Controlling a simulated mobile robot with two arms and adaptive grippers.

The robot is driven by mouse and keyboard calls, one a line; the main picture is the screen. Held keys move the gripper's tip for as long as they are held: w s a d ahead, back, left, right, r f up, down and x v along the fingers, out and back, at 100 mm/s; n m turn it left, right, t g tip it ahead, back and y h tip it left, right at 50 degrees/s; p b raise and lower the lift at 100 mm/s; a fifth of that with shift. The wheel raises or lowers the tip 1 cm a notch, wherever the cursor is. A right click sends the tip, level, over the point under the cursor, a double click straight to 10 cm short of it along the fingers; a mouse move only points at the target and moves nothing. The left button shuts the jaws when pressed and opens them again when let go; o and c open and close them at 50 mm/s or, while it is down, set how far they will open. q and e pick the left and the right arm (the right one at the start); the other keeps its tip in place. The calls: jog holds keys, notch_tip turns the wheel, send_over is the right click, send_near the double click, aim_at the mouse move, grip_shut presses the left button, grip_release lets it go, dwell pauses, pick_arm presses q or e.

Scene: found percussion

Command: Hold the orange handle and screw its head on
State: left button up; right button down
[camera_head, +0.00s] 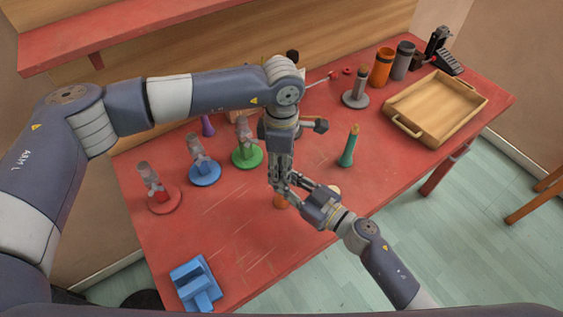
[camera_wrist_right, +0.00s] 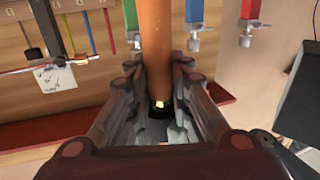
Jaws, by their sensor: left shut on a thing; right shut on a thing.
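The orange handle (camera_head: 281,202) shows only in part in the head view, just below the tips of my left gripper (camera_head: 281,183). It fills the upper middle of the right wrist view (camera_wrist_right: 168,40), with a black end and a small pale tip between the fingers. My left gripper points down and is shut on the handle. My right gripper (camera_head: 296,187) reaches in from the lower right and is also shut on it. The fingers hide much of the handle. A small pale thing (camera_head: 335,189), possibly the head, shows behind my right gripper, mostly hidden.
Red (camera_head: 164,200), blue (camera_head: 204,173) and green (camera_head: 247,155) stands are on the left. A blue block (camera_head: 195,284) is at the front left. A teal handle (camera_head: 347,148) stands right of my grippers. A wooden tray (camera_head: 476,101) is at the right. The front right table is clear.

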pick_arm(q)
jog(key=m, duration=0.4)
jog(key=shift+w+m, duration=0.1)
jog(key=shift+m, duration=0.2)
jog(key=o, duration=1.1)
jog(key=shift+o, duration=0.2)
jog(key=shift+r, duration=2.3)
jog(key=shift+c, duration=0.2)
jog(key=n, duration=0.2)
jog(key=r+n, duration=0.1)
jog(key=n, duration=0.3)
jog(key=shift+r+n, duration=0.4)
jog(key=n, duration=0.2)
jog(key=r+n, duration=0.1)
jog(key=n, duration=0.3)
jog(key=shift+r, duration=0.3)
